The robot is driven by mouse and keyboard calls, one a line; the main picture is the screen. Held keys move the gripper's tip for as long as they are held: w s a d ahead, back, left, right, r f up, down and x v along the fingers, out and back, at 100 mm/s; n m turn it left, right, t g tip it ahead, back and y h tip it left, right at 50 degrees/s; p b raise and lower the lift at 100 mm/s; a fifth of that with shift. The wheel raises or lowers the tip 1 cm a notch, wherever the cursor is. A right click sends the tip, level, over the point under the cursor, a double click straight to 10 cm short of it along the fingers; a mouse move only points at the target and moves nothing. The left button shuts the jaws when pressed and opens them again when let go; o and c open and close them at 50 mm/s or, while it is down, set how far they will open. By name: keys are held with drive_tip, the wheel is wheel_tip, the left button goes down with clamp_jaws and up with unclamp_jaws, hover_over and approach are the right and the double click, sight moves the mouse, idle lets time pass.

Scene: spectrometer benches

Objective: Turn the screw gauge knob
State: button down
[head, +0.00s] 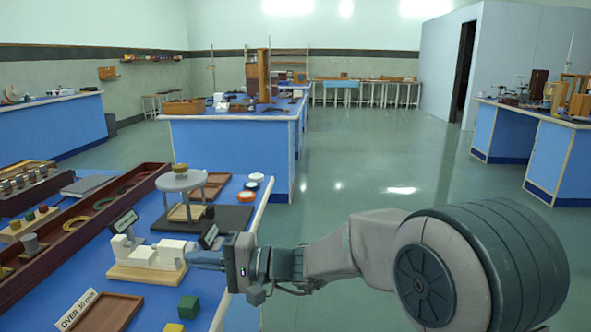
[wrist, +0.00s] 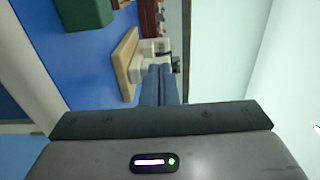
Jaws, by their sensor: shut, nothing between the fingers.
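The screw gauge (head: 150,256) is a white block-shaped device on a pale wooden base (head: 140,275), on the blue bench in the head view. My gripper (head: 190,257) reaches in from the right, with its fingertips at the gauge's right end. Its fingers are shut together with nothing between them. In the wrist view, my gripper (wrist: 159,70) points at the white gauge (wrist: 138,68), beside the wooden base (wrist: 124,62). The knob cannot be made out clearly; the fingers hide that end of the gauge. I cannot tell whether the fingers touch it.
A round grey stand (head: 180,182) on a dark board is behind the gauge. A green block (head: 188,307) and a brown tray (head: 107,312) lie in front. A long dark red rack (head: 75,240) runs along the left. The floor right of the bench is open.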

drive_tip(key=shift+s+d+b, duration=0.15)
drive_tip(key=shift+s+b, duration=0.1)
drive_tip(key=shift+b, duration=0.1)
drive_tip(key=d, duration=0.2)
drive_tip(key=d+b, duration=0.1)
drive_tip(key=d, duration=0.2)
drive_tip(key=shift+s+d, duration=0.3)
drive_tip(key=shift+d, duration=0.05)
drive_tip(key=s+d+r+n+g+h+p, duration=0.1)
drive_tip(key=s+d+r+h+p, duration=0.3)
drive_tip(key=s+d+h+p, duration=0.45)
drive_tip(key=s+d+r+h+p, duration=0.4)
drive_tip(key=d+p, duration=0.2)
drive_tip(key=p, duration=0.6)
drive_tip(key=s+d+r+t+h+p, duration=0.2)
drive_tip(key=d+r+h+p, duration=0.3)
drive_tip(key=d, duration=0.7)
drive_tip(key=p+v, duration=0.3)
drive_tip(key=shift+d, duration=0.2)
